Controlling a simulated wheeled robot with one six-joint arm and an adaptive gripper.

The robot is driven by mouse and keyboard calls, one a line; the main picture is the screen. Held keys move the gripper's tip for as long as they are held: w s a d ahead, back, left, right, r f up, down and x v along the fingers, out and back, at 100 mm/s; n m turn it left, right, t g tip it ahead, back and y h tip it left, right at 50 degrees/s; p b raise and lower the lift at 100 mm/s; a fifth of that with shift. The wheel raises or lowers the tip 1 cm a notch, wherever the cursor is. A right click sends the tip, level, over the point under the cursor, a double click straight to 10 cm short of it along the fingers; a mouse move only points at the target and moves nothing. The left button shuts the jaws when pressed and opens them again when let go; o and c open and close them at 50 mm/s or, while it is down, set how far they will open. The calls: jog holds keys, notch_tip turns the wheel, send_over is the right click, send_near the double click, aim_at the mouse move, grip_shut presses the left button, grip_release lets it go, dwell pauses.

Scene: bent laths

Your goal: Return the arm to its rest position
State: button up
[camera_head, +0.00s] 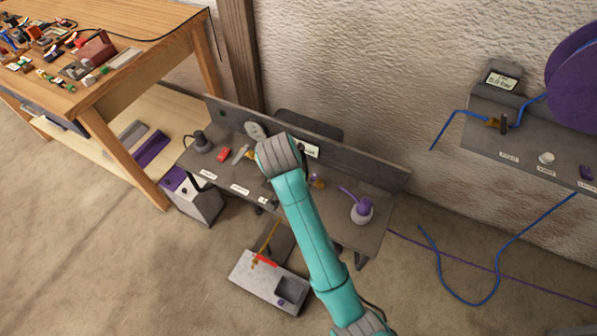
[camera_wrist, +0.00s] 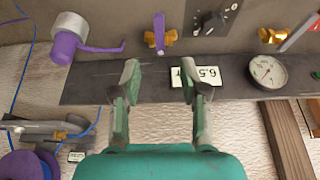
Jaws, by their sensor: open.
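My teal arm (camera_head: 316,238) reaches up over the grey bench in the head view, and its far end hides part of the bench top. My gripper (camera_wrist: 159,77) shows in the wrist view with its two fingers apart and nothing between them. In that view the fingertips overlap the dark back panel of the bench (camera_wrist: 100,86), beside a white label reading 6.5 (camera_wrist: 208,75). I cannot tell whether the fingers touch anything. In the head view the gripper fingers are hidden behind the arm.
The grey bench (camera_head: 376,228) carries a purple-and-white bottle (camera_head: 361,211) and a round gauge (camera_head: 254,130). A wooden table (camera_head: 130,23) stands at left. A grey panel (camera_head: 525,143) with a purple reel (camera_head: 575,65) is at right. A grey block (camera_head: 262,287) is on the floor.

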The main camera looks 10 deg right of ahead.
jog(key=s+d+f+n+t, duration=0.1)
jog(key=s+f, duration=0.1)
jog(key=f, duration=0.1)
jog(key=s+d+f+n, duration=0.1)
jog(key=s+d+f, duration=0.1)
jog(key=s+f, duration=0.1)
jog(key=s+d+f+t+y, duration=0.1)
jog(key=s+d+f, duration=0.1)
jog(key=s+f, duration=0.1)
jog(key=shift+s+d+f+n+t, duration=0.15)
jog(key=shift+f+n+t, duration=0.2)
jog(key=shift+f, duration=0.45)
jog(key=s+d+r+n+t+y, duration=0.1)
jog(key=s+d+r+n+t, duration=0.15)
jog(key=s, duration=0.95)
jog(key=s+d+r+n+t+y, duration=0.1)
jog(key=s+d+t, duration=0.15)
jog(key=s, duration=0.85)
jog(key=s+r+n+t, duration=0.1)
jog(key=s+r+t, duration=0.2)
jog(key=s+r, duration=0.7)
notch_tip(320, 180, up, 3)
jog(key=shift+s+d+f, duration=0.15)
jog(key=shift+s+d, duration=0.15)
jog(key=shift+d, duration=0.05)
jog(key=shift+t, duration=0.25)
